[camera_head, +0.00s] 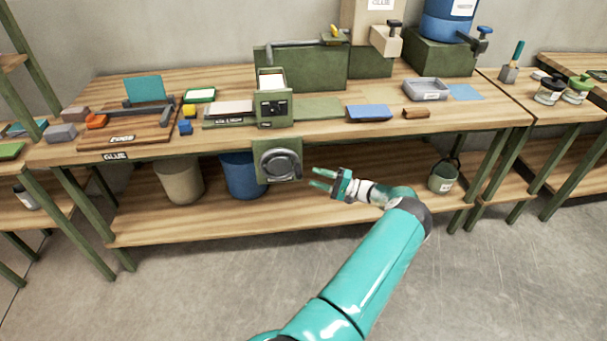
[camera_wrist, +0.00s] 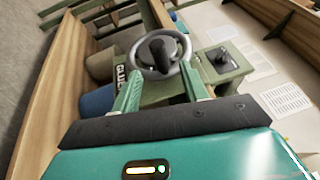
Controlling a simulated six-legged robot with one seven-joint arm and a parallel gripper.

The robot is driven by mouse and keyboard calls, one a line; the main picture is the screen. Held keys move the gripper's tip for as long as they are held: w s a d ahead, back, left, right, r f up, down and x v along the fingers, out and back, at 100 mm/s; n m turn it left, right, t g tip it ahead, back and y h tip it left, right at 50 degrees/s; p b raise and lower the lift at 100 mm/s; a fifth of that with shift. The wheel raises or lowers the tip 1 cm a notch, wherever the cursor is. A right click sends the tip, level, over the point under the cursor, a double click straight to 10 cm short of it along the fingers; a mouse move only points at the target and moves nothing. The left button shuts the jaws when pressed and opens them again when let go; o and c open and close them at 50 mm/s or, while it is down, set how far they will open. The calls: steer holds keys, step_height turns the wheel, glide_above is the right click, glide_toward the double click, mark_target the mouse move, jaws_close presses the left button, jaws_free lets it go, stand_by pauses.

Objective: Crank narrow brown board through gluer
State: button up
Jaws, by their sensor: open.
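The gluer (camera_head: 273,108) is a green machine at the bench's front edge. Below it hangs a grey crank wheel (camera_head: 280,165), which also shows in the wrist view with a black knob (camera_wrist: 158,50). My gripper (camera_head: 317,178) is open and empty, just right of the wheel and apart from it. In the wrist view, the fingers of my gripper (camera_wrist: 161,70) spread to either side of the wheel's lower part. A small brown piece (camera_head: 416,113) lies to the right.
A blue block (camera_head: 369,113) and a grey tray (camera_head: 425,89) stand right of the gluer. A blue bin (camera_head: 243,175) and a beige bin (camera_head: 179,180) stand on the lower shelf (camera_head: 340,205). The floor in front is clear.

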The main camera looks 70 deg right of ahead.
steer(key=s, duration=0.4)
steer(key=shift+s+d+f, duration=0.15)
steer(key=shift+s+f, duration=0.05)
steer(key=shift+f, duration=0.1)
stand_by(0.4)
